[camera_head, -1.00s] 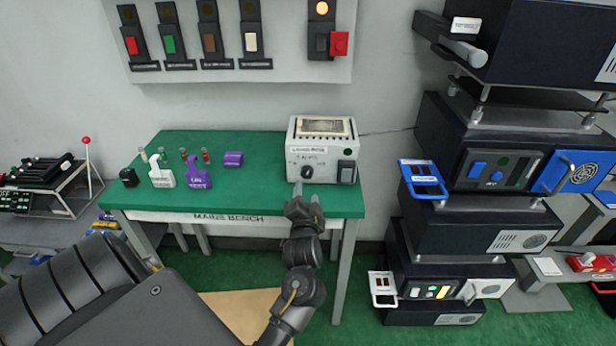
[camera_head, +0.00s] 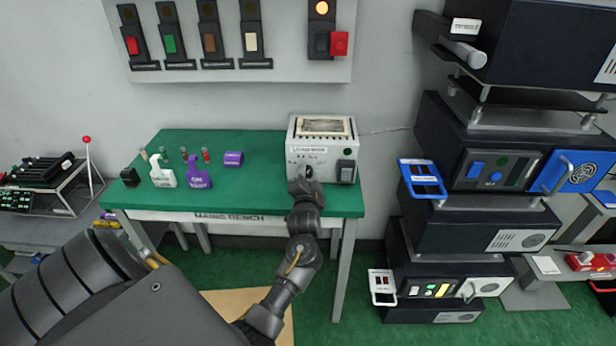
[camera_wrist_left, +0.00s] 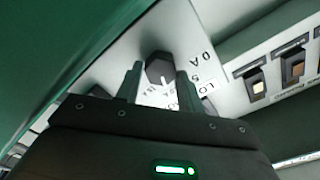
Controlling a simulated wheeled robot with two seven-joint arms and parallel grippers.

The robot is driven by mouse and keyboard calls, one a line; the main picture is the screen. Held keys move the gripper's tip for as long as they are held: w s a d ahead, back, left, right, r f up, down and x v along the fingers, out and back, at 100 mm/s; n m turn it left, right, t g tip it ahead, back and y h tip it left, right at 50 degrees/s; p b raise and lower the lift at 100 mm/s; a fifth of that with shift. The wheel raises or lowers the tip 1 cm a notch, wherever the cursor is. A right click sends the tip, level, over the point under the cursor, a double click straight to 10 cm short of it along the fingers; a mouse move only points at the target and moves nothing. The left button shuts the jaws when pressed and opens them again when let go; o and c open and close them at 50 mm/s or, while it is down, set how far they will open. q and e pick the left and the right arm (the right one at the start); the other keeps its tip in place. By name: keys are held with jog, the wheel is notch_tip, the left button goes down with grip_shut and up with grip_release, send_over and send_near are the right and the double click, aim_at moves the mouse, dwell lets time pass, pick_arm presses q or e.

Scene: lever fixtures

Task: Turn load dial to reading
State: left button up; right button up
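The load box (camera_head: 322,150), a pale grey box with a meter on top, stands at the right end of the green bench. Its front carries the load dial, a dark knob with a white pointer line; the dial (camera_wrist_left: 160,68) shows in the left wrist view, with printed scale marks around it. My left gripper (camera_head: 304,180) is at the box front, over the dial in the head view. In the left wrist view its two fingers (camera_wrist_left: 158,84) stand apart on either side of the knob; I cannot tell whether they touch it. My right gripper is not in view.
A dark switch (camera_head: 346,170) sits right of the dial. Stacked dark equipment (camera_head: 480,150) stands to the right. A switch panel (camera_head: 230,40) hangs above.

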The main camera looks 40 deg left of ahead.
pick_arm(q)
jog(key=c, duration=0.6)
jog(key=shift+o, duration=0.2)
jog(key=shift+n, duration=0.4)
jog(key=shift+r+n+p, duration=0.1)
jog(key=shift+n+p, duration=0.4)
jog(key=shift+n, duration=0.6)
jog(key=n, duration=0.3)
jog(key=shift+a+n, duration=0.1)
jog(key=shift+n, duration=0.2)
jog(key=n, duration=0.4)
jog(key=shift+s+a+n, duration=0.1)
jog(key=shift+s+n, duration=0.05)
jog(key=shift+n, duration=0.15)
jog(key=n, duration=0.4)
jog(key=shift+a+n, duration=0.1)
jog(key=shift+n, duration=0.2)
